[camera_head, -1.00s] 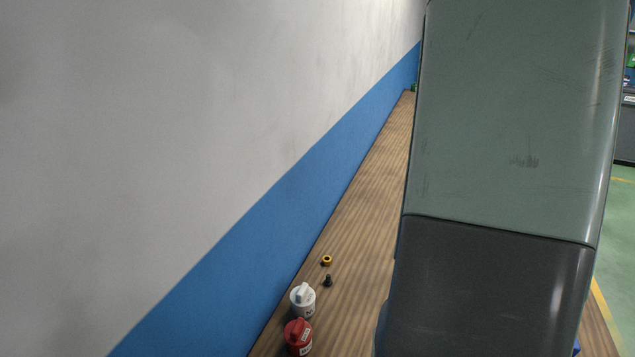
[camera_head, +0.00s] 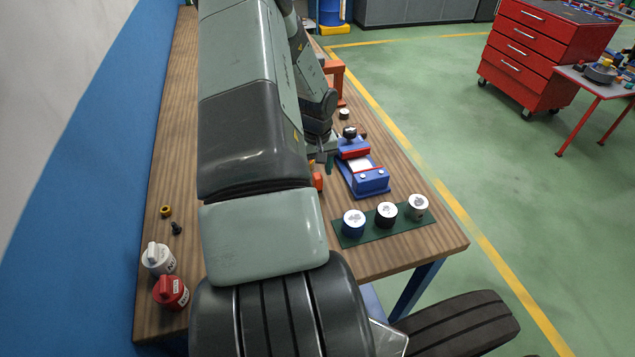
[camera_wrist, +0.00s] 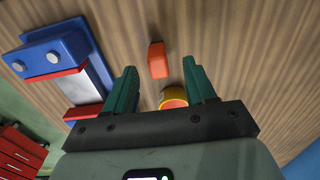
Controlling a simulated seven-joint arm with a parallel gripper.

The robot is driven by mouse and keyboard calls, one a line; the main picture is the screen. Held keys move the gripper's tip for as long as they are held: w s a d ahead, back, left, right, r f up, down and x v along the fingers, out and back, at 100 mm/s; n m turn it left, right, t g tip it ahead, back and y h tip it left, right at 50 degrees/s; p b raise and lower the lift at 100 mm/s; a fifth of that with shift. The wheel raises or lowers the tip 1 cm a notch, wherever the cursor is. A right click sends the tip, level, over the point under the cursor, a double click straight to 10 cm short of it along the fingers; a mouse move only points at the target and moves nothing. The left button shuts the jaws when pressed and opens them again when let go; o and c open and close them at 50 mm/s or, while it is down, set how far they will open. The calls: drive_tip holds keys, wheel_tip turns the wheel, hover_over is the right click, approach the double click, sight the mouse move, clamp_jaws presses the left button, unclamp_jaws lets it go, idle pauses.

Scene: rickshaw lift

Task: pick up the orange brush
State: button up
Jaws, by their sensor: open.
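My gripper (camera_wrist: 160,66) is open, with its two green fingers pointing at the wooden table in the wrist view. An orange block-shaped piece (camera_wrist: 157,60), possibly part of the orange brush, lies on the table at the level of the fingertips, between them in the picture. A round orange and yellow thing (camera_wrist: 173,98) sits lower in the gap, close to the right finger and partly hidden by the gripper. I cannot tell whether the two belong together. In the head view, an orange piece (camera_head: 317,181) shows beside my arm, which hides much around it.
A blue vise with red jaws (camera_head: 362,172) stands close to the gripper; it also shows in the wrist view (camera_wrist: 56,58). A green mat (camera_head: 350,236) holds three round cans. White (camera_head: 158,258) and red (camera_head: 170,292) containers stand at the left edge. Bare wood lies beyond the fingers.

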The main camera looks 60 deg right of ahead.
wheel_tip(320, 180, down, 5)
drive_tip(key=shift+d+f, duration=0.1)
drive_tip(key=shift+d, duration=0.05)
drive_tip(key=shift+c, duration=0.3)
clamp_jaws()
